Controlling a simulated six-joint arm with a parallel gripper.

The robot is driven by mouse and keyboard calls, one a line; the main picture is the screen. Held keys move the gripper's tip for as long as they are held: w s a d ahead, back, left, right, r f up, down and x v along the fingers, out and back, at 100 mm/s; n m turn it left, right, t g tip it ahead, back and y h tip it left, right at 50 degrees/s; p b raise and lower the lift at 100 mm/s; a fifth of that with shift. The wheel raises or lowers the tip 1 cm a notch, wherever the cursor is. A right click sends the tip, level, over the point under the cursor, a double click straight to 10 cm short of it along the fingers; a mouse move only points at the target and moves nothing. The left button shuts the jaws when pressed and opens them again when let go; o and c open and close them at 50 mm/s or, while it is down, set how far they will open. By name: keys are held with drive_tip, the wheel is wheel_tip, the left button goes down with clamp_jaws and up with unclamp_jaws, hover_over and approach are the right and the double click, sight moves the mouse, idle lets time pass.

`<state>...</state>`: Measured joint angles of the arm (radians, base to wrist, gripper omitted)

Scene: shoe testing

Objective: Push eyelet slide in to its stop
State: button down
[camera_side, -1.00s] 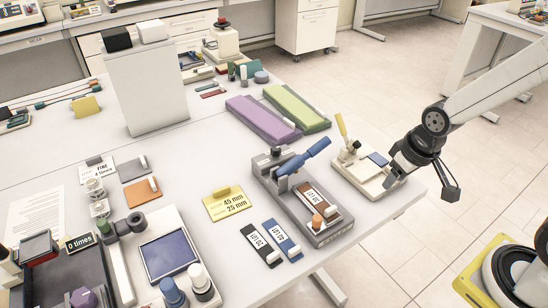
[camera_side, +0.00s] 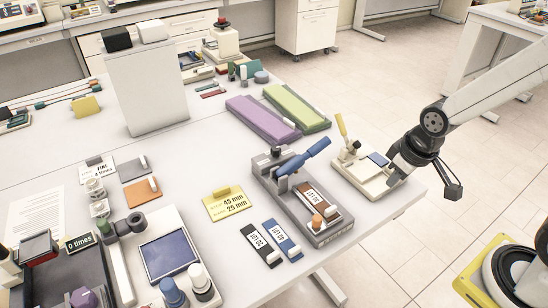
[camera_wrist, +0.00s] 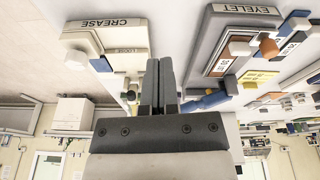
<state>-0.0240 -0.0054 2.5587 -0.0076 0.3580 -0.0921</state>
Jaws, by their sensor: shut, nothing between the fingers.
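The eyelet tester (camera_side: 268,178) is a grey fixture with a blue lever (camera_side: 308,158), near the table's front edge in the side view. A brown labelled strip lies on it, with an orange knob (camera_side: 317,221) at its near end. In the wrist view the tester (camera_wrist: 207,45) appears at upper right, its EYELET label upside down, and the orange knob (camera_wrist: 268,47) shows there too. I cannot tell how far the slide is in. My gripper (camera_wrist: 158,62) is shut and empty. In the side view my gripper (camera_side: 392,178) is right of the eyelet tester, apart from it.
The cream crease tester (camera_side: 362,178) with a yellow lever stands right of the eyelet tester, close to my gripper. Blue (camera_side: 281,239) and black (camera_side: 259,245) lot strips and a yellow sign (camera_side: 228,204) lie to the left.

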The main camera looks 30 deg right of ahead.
drive_tip(key=s+a+r+m, duration=0.2)
drive_tip(key=a+m, duration=0.5)
drive_tip(key=m, duration=1)
drive_tip(key=s+a+r+m, duration=0.2)
drive_tip(key=a+m, duration=0.5)
drive_tip(key=m, duration=1.1)
drive_tip(key=shift+s+a+r+m, duration=0.15)
drive_tip(key=shift+s+a+m, duration=0.15)
drive_tip(key=shift+s, duration=0.15)
drive_tip(key=shift+w+a+f, duration=0.15)
drive_tip(key=shift+w+f, duration=0.9)
drive_tip(key=shift+f, duration=0.6)
drive_tip(key=shift+w+a+f, duration=0.15)
drive_tip(key=shift+w+f, duration=0.95)
drive_tip(key=shift+f, duration=0.5)
drive_tip(key=shift+w+a+f, duration=0.15)
drive_tip(key=shift+w+f, duration=0.9)
drive_tip(key=shift+f, duration=0.6)
